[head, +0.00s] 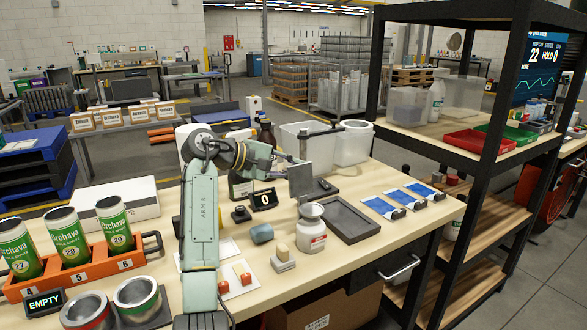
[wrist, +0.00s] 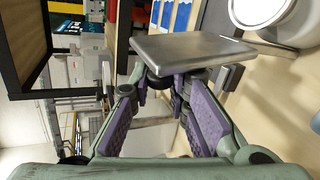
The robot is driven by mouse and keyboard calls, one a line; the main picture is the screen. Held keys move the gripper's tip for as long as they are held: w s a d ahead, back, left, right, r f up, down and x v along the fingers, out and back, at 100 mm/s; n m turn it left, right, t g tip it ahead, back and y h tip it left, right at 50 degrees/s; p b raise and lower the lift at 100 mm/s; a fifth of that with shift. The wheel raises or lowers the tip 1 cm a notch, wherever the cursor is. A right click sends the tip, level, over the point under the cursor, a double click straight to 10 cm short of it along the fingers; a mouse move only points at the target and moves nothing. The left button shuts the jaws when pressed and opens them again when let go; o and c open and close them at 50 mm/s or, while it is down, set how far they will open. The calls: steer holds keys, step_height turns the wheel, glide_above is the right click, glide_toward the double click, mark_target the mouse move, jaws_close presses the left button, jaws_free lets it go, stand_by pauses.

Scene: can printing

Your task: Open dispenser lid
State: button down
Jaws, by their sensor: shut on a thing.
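My gripper (head: 277,160) is above the middle of the table, to the right of my forearm in the head view. In the wrist view its purple-padded fingers (wrist: 163,88) close at a dark part beneath a flat grey metal plate (wrist: 190,48), which looks like the lid. The exact grip point is hidden there. A translucent bin (head: 294,133) and a white round tub (head: 354,142) stand behind the plate.
Blue cards (head: 402,200) lie right. An orange can rack (head: 80,274) is left. A black shelf (head: 487,120) stands right.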

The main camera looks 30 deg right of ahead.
steer(key=c, duration=1.6)
jaws_free()
steer(key=shift+o, duration=0.2)
steer(key=shift+a, duration=0.1)
steer(key=v, duration=1.1)
steer(key=shift+a+r, duration=0.2)
steer(key=shift+a, duration=0.15)
